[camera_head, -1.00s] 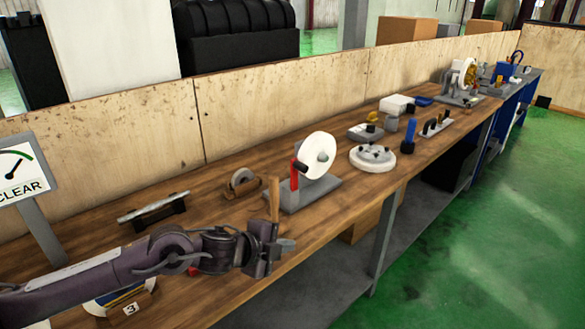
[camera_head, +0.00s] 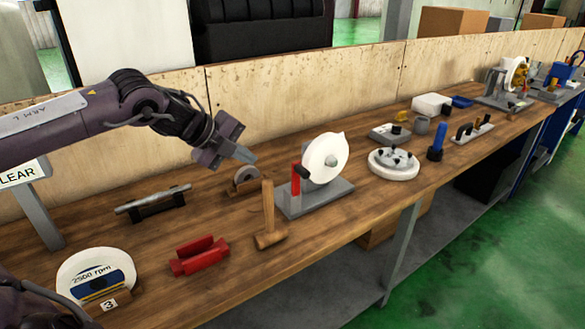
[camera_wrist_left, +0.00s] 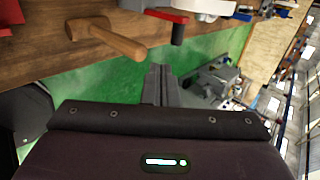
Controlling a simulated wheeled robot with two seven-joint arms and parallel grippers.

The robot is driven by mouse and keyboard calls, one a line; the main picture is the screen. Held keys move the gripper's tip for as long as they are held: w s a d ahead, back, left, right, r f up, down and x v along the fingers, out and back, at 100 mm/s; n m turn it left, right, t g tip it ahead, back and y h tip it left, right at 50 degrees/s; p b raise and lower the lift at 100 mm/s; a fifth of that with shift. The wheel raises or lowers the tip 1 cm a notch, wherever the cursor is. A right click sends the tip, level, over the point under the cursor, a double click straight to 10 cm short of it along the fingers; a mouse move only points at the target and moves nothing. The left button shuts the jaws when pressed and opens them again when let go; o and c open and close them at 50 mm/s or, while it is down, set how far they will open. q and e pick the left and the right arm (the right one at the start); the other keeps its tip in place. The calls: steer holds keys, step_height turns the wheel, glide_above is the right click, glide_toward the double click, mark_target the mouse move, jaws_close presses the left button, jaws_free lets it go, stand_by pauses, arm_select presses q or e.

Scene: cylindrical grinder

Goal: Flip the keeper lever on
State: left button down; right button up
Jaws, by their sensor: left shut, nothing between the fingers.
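A red upright lever (camera_head: 296,186) with a black end stands at the left side of a white wheel (camera_head: 325,158) on a grey base (camera_head: 318,199). I take this to be the keeper lever. In the left wrist view a red bar with a dark tip (camera_wrist_left: 178,32) shows at the top. My left gripper (camera_head: 244,154) is shut and empty, raised above the bench, left of the lever and apart from it. Its closed fingers (camera_wrist_left: 160,84) also show in the left wrist view. My right gripper is out of view.
A wooden mallet (camera_head: 268,222) stands in front of the grey base, left of it. A small wheel in a wooden stand (camera_head: 245,180) is below my left gripper. Red blocks (camera_head: 199,255) and a round fixture (camera_head: 393,164) are also on the bench (camera_head: 330,232).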

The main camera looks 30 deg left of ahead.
mark_target(299, 174)
arm_select(q)
steer(key=p+x, duration=0.4)
steer(key=shift+w+d+r, duration=0.1)
steer(key=shift+w+d, duration=0.1)
steer(key=shift+w, duration=0.2)
steer(key=w+r+p+x, duration=0.1)
steer(key=p+x, duration=0.4)
steer(key=x, duration=0.4)
steer(key=shift+d, duration=0.4)
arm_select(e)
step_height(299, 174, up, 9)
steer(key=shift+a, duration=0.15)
arm_select(q)
steer(key=shift+w, duration=0.1)
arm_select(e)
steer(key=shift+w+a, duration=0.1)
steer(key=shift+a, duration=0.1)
arm_select(q)
steer(key=shift+w, duration=0.1)
